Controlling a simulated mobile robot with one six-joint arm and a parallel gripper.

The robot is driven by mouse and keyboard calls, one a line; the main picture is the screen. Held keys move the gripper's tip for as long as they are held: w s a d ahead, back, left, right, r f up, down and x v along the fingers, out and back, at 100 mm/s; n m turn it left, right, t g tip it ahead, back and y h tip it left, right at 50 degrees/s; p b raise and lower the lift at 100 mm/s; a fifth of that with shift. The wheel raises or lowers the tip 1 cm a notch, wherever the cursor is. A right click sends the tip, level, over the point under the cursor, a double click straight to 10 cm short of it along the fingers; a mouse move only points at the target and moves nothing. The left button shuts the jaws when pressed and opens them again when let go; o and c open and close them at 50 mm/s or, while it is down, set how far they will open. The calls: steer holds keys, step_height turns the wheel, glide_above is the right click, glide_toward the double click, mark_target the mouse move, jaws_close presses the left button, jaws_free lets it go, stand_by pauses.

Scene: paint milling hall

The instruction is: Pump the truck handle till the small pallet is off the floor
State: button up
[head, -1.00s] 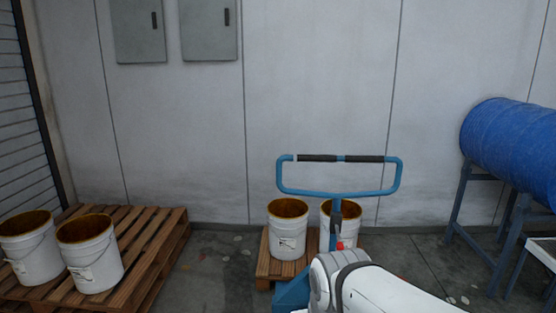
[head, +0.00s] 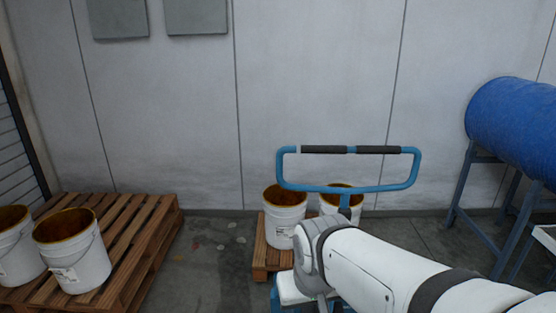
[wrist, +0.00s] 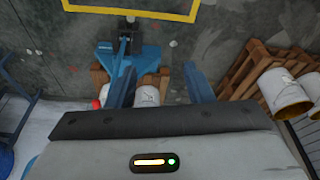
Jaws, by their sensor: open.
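The pallet truck's blue loop handle (head: 350,187), with black grips on its top bar, stands raised in front of the small wooden pallet (head: 260,258). Two white buckets with brown contents, a left one (head: 284,222) and a right one (head: 341,200), stand on this pallet. The pallet looks low at the floor; I cannot tell whether there is a gap beneath it. My arm covers the truck's lower part.
A larger wooden pallet (head: 140,225) with two buckets (head: 75,252) is at the left. A blue drum (head: 515,125) lies on a stand (head: 462,195) at the right. A pale wall (head: 320,80) closes the back. Bare floor (head: 215,265) separates the pallets.

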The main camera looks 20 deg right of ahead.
steer(key=w+d+r+m+t+y+p, duration=0.1)
steer(key=w+d+r+m+t, duration=0.4)
steer(key=w, duration=0.4)
steer(key=w+d+r+m+t+p, duration=0.2)
steer(key=w+d+m+t, duration=0.2)
steer(key=w+d+m, duration=0.4)
steer(key=w+d+r+m+t+y+p, duration=0.1)
steer(key=w+d+r+m+t, duration=0.3)
steer(key=w, duration=0.7)
steer(key=w+n+t+p, duration=0.1)
steer(key=w, duration=0.6)
steer(key=shift+w+a+y+p, duration=0.2)
steer(key=shift+y+p, duration=0.1)
steer(key=shift+c, duration=0.6)
jaws_close()
steer(key=c, duration=0.9)
jaws_free()
